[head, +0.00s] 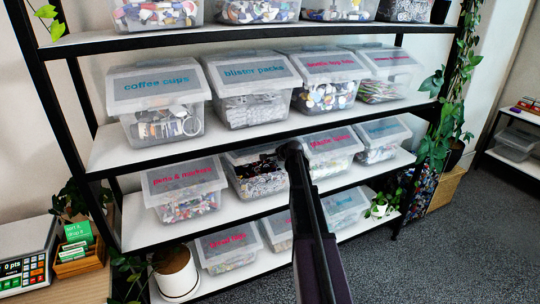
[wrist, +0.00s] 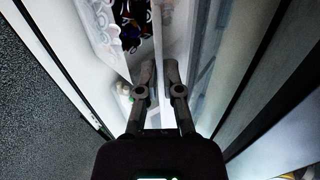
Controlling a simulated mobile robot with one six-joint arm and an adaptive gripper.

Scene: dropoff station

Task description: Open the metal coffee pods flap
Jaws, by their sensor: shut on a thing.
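A clear bin with dark, colourful contents (head: 262,182) stands on the middle shelf, between the pens and markers bin and a pink-labelled bin. No metal coffee pods label is readable; my arm covers part of this bin's right side. My gripper (head: 290,150) is at its upper right corner. In the wrist view my gripper (wrist: 159,72) has its two fingertips close together at a thin, translucent upright sheet, and it is shut on this edge, which looks like the bin's flap. The dark contents (wrist: 132,22) show just left of the fingers.
The pens and markers bin (head: 185,188) is close on the left, and the pink-labelled bin (head: 331,152) close on the right. The shelf above, with the coffee cups bin (head: 160,104) and blister packs bin (head: 250,88), overhangs my gripper. Grey floor (head: 455,235) is open at the right.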

